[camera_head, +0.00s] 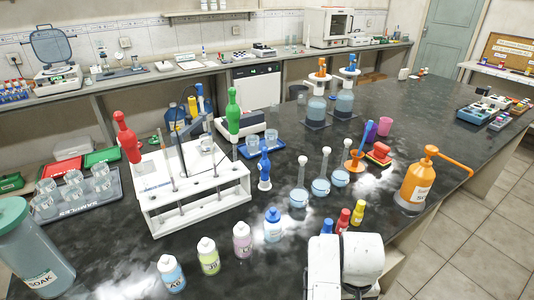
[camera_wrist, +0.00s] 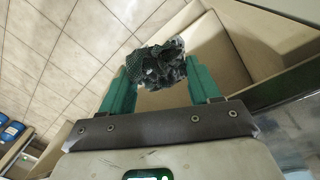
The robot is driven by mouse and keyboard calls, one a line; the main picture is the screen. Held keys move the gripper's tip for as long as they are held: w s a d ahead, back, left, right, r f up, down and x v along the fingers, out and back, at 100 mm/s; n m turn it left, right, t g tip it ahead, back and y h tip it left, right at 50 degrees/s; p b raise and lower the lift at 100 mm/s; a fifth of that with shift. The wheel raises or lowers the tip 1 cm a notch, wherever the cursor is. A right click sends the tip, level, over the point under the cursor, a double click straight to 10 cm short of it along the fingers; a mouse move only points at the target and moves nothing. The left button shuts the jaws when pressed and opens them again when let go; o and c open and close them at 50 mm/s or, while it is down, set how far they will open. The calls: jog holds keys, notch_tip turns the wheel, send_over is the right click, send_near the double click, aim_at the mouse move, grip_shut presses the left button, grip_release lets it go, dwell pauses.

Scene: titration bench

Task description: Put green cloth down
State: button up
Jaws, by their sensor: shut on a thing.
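The green cloth (camera_wrist: 160,62) shows in the wrist view as a crumpled, dark grey-green bundle. My gripper (camera_wrist: 161,78) has green fingers, one on each side of the cloth, and is shut on it. Beige panels and floor tiles show behind the cloth, with no surface visibly touching it. In the head view my white arm stands at the bottom, right of the middle, at the front edge of the bench. The cloth and the fingers cannot be made out there.
The dark bench (camera_head: 110,262) holds a white burette rack (camera_head: 190,222), several small bottles, flasks (camera_head: 298,195) and an orange pump bottle (camera_head: 415,185). Red, yellow and blue dropper bottles (camera_head: 342,220) stand close to my arm. Bare bench lies at the back right. Tiled floor (camera_head: 480,240) lies right.

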jog(key=shift+s+f, duration=1.1)
jog(key=shift+f, duration=0.3)
jog(key=shift+s+f, duration=1.1)
jog(key=shift+f, duration=0.25)
